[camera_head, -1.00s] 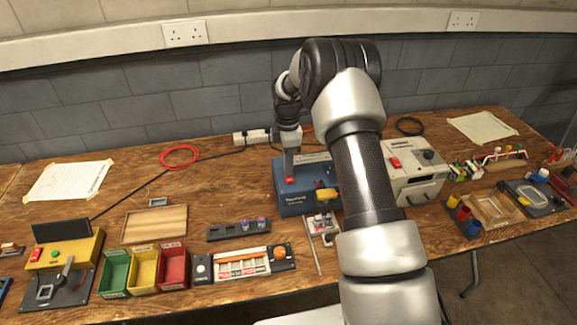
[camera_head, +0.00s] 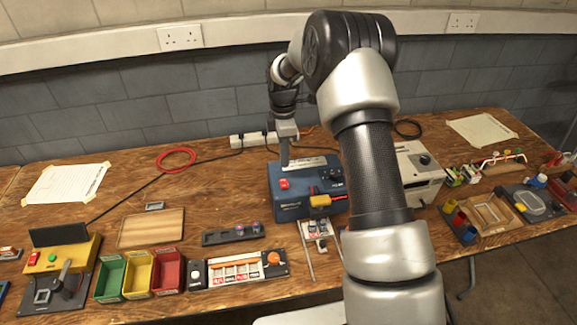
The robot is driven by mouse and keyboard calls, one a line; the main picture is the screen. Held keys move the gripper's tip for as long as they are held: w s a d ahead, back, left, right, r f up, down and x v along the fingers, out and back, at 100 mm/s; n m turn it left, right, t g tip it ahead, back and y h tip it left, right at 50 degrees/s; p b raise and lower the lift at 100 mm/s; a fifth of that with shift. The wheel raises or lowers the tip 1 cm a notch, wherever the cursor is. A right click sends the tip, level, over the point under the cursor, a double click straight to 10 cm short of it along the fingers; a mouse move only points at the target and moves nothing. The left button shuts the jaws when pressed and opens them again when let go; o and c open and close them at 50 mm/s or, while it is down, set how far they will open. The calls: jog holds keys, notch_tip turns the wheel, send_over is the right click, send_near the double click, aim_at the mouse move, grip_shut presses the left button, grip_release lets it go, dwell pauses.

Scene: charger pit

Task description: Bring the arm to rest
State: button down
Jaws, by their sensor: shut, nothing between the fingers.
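My arm rises from the bottom of the head view and bends at a black elbow near the top. Its wrist hangs down on the left of the elbow. My gripper (camera_head: 284,163) points down over the back part of the blue charger box (camera_head: 305,204). It is shut and holds nothing. Its tip shows just above the box's top, behind the red switch (camera_head: 284,184); whether it touches the box I cannot tell.
A wooden bench (camera_head: 200,212) runs under everything. Green, yellow and red bins (camera_head: 168,272) stand at the front left. A white power strip (camera_head: 254,139) lies behind the box. A grey-white unit (camera_head: 418,172) stands right of my arm. The wall is close behind.

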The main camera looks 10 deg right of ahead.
jog(key=s+r+m+t, duration=0.1)
jog(key=s+r+m, duration=0.15)
jog(key=r, duration=1.35)
jog(key=s+r+m+t+p, duration=0.2)
jog(key=s+r+m, duration=0.3)
jog(key=s+r, duration=0.55)
jog(key=s+d+r+m+t+p, duration=0.1)
jog(key=s+m, duration=0.9)
jog(key=s, duration=1.1)
jog(key=shift+r+t+p, duration=0.4)
jog(key=shift+r+t, duration=0.1)
jog(key=shift+t, duration=0.6)
jog(key=shift+m, duration=0.25)
